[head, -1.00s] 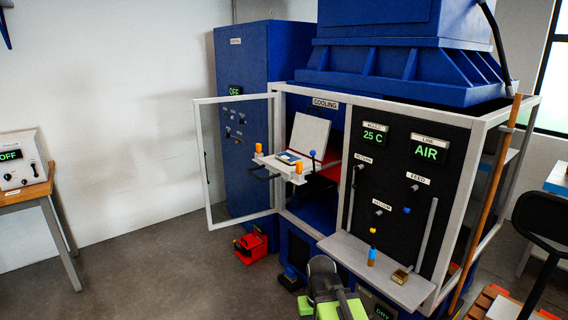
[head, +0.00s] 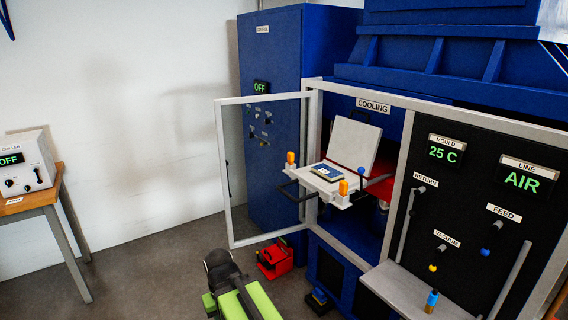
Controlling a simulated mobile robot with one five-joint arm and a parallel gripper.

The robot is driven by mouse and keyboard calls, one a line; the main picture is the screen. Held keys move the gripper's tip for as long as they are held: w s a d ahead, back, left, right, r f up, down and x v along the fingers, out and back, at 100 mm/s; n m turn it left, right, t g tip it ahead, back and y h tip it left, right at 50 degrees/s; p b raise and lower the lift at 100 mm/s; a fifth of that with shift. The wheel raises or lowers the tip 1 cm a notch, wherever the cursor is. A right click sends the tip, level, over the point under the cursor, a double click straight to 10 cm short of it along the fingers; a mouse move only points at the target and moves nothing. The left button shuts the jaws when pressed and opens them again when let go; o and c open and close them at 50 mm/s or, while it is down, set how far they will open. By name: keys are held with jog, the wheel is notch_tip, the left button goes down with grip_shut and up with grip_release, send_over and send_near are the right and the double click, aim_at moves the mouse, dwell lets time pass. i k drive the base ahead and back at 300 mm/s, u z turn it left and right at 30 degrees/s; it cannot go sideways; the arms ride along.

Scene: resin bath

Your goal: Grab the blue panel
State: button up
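A small flat panel with a dark blue edge and a pale middle (head: 321,172) lies on the white lower plate (head: 316,186) of an opened mould, inside the bay labelled COOLING. The mould's white lid (head: 354,146) stands tilted up behind it. The panel looks clear on top. My arm's black and green end, with my gripper (head: 221,268), is low at the bottom of the picture, left of and nearer than the bay, well apart from the panel. Its fingers cannot be made out, and nothing held is visible.
The bay's white-framed door (head: 223,170) stands open to the left. Orange posts (head: 343,188) and a blue-knobbed pin (head: 361,171) rise around the plate. A grey shelf (head: 405,290) juts out at right. A red object (head: 275,258) sits on the floor.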

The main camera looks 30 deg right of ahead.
aim_at(329, 173)
jog(key=u, duration=0.1)
jog(key=i, duration=1.7)
jog(key=z, duration=0.45)
jog(key=k, duration=0.85)
jog(key=z, duration=0.2)
jog(key=i, duration=0.9)
jog(key=u, duration=0.05)
